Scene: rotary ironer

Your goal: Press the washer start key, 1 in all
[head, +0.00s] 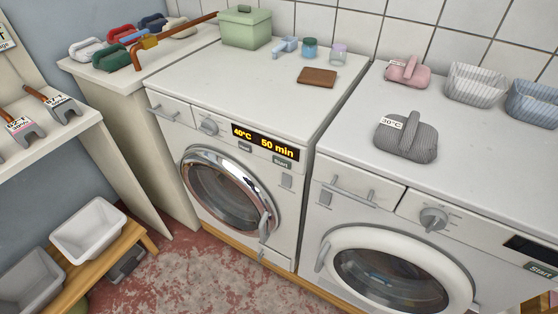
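Two white front-loading machines stand side by side in the head view. The left machine (222,80) has a chrome-ringed round door (229,190) that looks shut, and a lit display (265,142) reading 40°C and 50 min. Below the display is a small key labelled Start (281,163), with another small key (244,148) to its left. The right machine (350,115) has a white-ringed door (391,275), a dark display (530,250) and its own Start key (541,269) at the right edge. I cannot tell which one is called the washer. My gripper is not in view.
The left machine's top holds a green box (246,27), small containers (310,49) and a brown flat item (317,76). A grey knitted bundle tagged 30°C (406,138) and baskets (476,85) lie on the right machine. White bin (88,231) stands at left. The reddish floor (185,265) in front is partly clear.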

